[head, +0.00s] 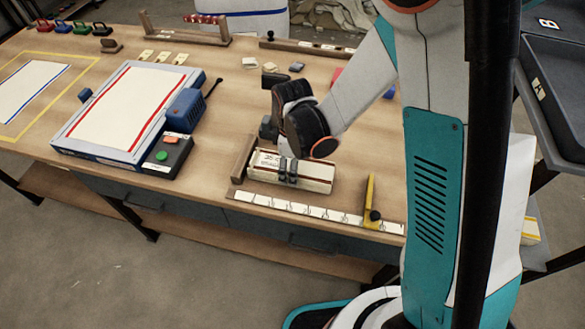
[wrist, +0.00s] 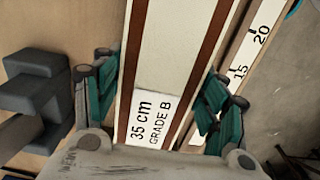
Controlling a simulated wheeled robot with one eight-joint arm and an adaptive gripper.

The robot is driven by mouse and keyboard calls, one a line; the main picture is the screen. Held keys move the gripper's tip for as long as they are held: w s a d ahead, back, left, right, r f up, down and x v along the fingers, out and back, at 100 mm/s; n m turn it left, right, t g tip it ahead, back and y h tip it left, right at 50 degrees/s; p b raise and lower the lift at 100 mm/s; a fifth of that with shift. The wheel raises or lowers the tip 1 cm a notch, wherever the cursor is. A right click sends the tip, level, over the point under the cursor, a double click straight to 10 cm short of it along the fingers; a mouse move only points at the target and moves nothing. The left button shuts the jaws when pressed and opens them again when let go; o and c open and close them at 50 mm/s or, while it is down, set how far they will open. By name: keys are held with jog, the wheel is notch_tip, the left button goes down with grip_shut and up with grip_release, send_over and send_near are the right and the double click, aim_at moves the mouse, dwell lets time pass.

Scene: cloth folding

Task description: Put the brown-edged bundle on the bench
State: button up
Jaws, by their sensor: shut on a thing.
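The brown-edged bundle (head: 318,178) is long, flat and cream, with a brown stripe along each side. It lies level at the bench (head: 215,195), just behind a ruler strip (head: 300,208); I cannot tell whether it touches the top. In the wrist view the bundle (wrist: 178,50) runs away from me, with a label reading "35 cm GRADE B". My gripper (head: 288,170) points down over the bundle, its fingers shut across its sides near the middle. In the wrist view my gripper's (wrist: 160,105) green pads stand on both sides of it.
A brown wooden block (head: 243,158) stands at the bundle's left end, and a yellow stop (head: 370,192) to its right. A control box (head: 168,150) and a framed press with a red-striped sheet (head: 125,105) are to the left. Dark bins (head: 555,90) stand at the far right.

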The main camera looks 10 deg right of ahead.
jog(key=shift+f, duration=0.25)
jog(key=shift+f, duration=0.15)
jog(key=o, duration=1.3)
jog(key=shift+o, duration=0.2)
notch_tip(320, 180, up, 12)
jog(key=p, duration=0.4)
jog(key=shift+r, duration=0.25)
